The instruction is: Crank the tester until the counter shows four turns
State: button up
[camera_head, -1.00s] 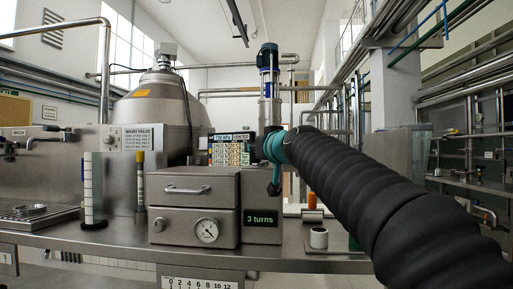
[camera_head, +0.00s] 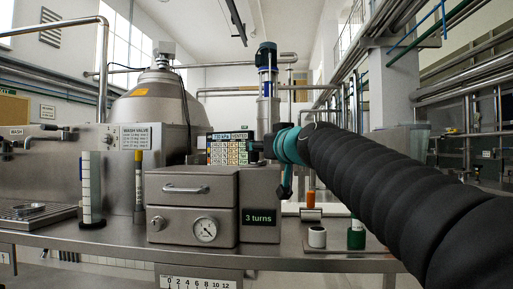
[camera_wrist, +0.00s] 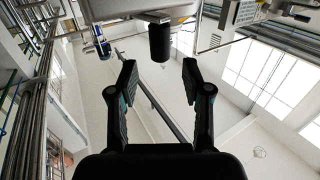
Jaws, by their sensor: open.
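The tester is a grey metal box (camera_head: 192,190) on the bench, with a drawer handle and a round gauge (camera_head: 205,230) on its front. Its counter (camera_head: 261,218) reads "3 turns". In the wrist view, a black cylindrical crank knob (camera_wrist: 159,42) hangs below a metal edge (camera_wrist: 135,8). My gripper (camera_wrist: 160,68) is open and empty, with the knob just beyond the gap between its fingertips, apart from both fingers. In the head view my arm reaches in from the right to the tester's right side and hides much of the gripper there.
A white tube stand (camera_head: 92,188) and a yellow-capped tube (camera_head: 139,182) stand left of the tester. A small white cup (camera_head: 317,237), an orange-topped item (camera_head: 311,203) and a green container (camera_head: 356,233) stand at the right. Bare bench (camera_head: 100,240) lies in front.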

jog(key=v, duration=0.7)
jog(key=shift+f, duration=0.1)
